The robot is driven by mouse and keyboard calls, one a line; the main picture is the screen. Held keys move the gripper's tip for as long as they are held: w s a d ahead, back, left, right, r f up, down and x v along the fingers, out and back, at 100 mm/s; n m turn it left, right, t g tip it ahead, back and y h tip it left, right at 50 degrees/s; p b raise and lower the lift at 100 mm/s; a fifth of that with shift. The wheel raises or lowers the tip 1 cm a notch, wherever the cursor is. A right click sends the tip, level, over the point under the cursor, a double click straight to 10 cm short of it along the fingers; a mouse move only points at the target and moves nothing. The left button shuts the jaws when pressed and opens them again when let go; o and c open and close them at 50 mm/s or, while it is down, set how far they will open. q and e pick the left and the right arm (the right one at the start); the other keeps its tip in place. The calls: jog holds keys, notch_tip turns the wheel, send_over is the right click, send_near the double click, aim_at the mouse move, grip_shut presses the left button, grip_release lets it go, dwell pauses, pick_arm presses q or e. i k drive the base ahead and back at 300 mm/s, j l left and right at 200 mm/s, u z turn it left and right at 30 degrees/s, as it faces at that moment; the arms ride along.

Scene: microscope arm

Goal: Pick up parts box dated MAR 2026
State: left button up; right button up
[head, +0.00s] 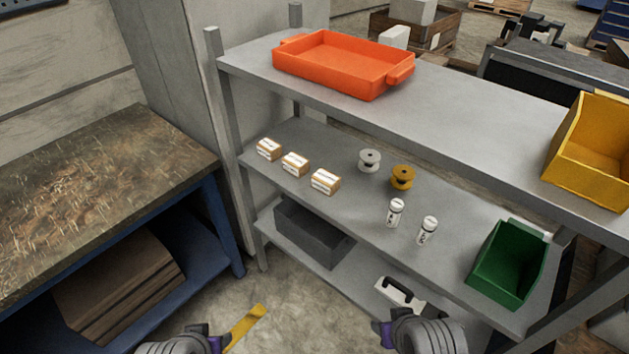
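Three small brown parts boxes with white labels stand in a row on the middle shelf (350,222): a left box (268,149), a middle box (295,163) and a right box (325,181). The dates on their labels are too small to read, so I cannot tell which is MAR 2026. My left gripper (216,342) and my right gripper (381,333) are at the bottom edge of the view, low in front of the shelf and apart from the boxes. Their fingers are mostly hidden, so their opening is unclear.
Right of the boxes are a grey spool (370,160), a yellow spool (402,177), two white labelled bottles (395,213) and a green bin (506,265). An orange tray (345,63) and a yellow bin (590,150) sit on the upper shelf. A workbench (100,180) stands left.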

aim_at(271, 151)
jog(key=i+j+u, duration=0.5)
jog(key=i+u, duration=0.25)
jog(key=i, duration=0.2)
